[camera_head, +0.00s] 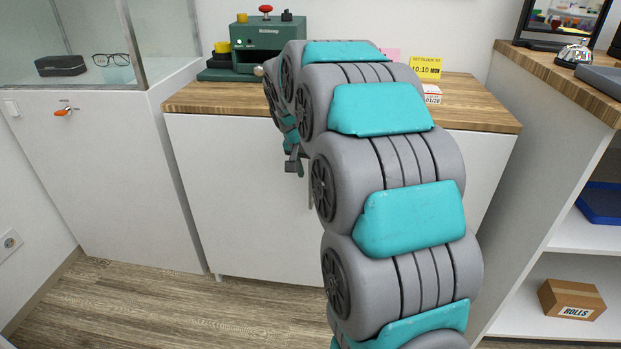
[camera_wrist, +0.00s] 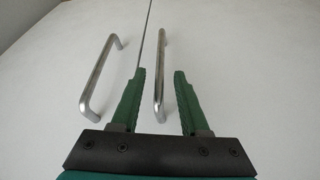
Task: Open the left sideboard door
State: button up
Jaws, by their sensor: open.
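The white sideboard with a wooden top (camera_head: 230,97) stands ahead; its left door (camera_head: 240,200) looks shut. My arm hides much of its middle and right. In the wrist view two metal bar handles flank the dark seam between the doors: a left handle (camera_wrist: 97,80) and a right handle (camera_wrist: 160,85). My gripper (camera_wrist: 159,73) is open, its green fingers pointing at the doors. The right handle shows between the fingers; the left handle is outside, left of the left finger. Contact cannot be told. The gripper (camera_head: 294,163) is partly hidden in the head view.
A white cabinet with a glass case (camera_head: 100,170) stands close on the left, an orange-handled key in it. A shelf unit (camera_head: 535,150) with a cardboard box (camera_head: 571,300) is on the right. A green machine (camera_head: 258,45) stands on the sideboard. The floor (camera_head: 160,310) at front left is clear.

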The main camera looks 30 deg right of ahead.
aim_at(310, 176)
jog(key=x, duration=0.3)
jog(key=shift+f, duration=0.2)
grip_shut()
dwell(1.3)
